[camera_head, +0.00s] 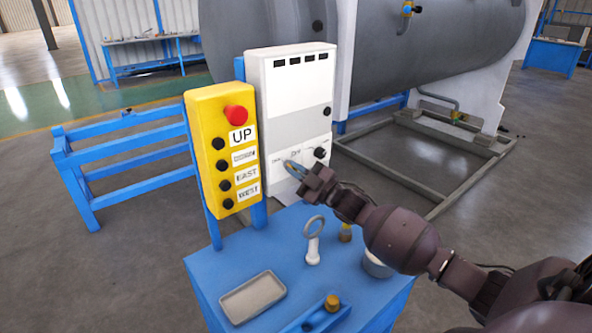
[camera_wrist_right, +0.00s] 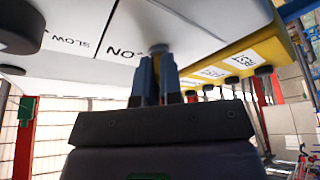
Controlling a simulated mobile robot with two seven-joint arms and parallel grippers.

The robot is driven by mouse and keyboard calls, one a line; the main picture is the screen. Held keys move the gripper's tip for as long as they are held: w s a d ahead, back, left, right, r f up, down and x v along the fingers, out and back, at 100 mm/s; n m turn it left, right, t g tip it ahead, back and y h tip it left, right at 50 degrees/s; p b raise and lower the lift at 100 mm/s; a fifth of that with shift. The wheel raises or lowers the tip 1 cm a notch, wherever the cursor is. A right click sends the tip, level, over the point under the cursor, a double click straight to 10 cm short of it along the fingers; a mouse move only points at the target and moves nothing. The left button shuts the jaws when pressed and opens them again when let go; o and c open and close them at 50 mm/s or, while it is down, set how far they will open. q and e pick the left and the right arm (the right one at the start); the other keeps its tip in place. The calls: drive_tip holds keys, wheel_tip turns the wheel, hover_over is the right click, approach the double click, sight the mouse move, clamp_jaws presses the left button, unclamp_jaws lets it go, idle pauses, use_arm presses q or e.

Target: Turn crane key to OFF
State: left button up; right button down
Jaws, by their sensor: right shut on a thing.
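The white control panel (camera_head: 290,100) stands upright behind the blue table, with a row of small labels and switches low on its face. My right gripper (camera_head: 291,168) reaches in from the right and its fingertips are at the lower left of this panel. In the right wrist view the gripper (camera_wrist_right: 156,80) is shut on the crane key (camera_wrist_right: 159,49), a small dark piece against the panel face. The fingers hide most of the key, so its exact angle cannot be told. An "ON" label (camera_wrist_right: 122,51) shows just left of it. My left gripper is not in view.
A yellow button box (camera_head: 222,150) with a red button stands left of the panel. On the blue table (camera_head: 290,262) are a grey tray (camera_head: 252,297), a white ring-handled item (camera_head: 313,245) and a cup (camera_head: 376,264). A large grey tank (camera_head: 410,50) lies behind.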

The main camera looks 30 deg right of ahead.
drive_tip(key=c, duration=1.3)
unclamp_jaws()
drive_tip(key=b+v, duration=0.1)
drive_tip(key=v, duration=0.9)
drive_tip(key=shift+s+d, duration=0.15)
drive_tip(key=shift+s, duration=0.2)
drive_tip(key=shift+f, duration=0.1)
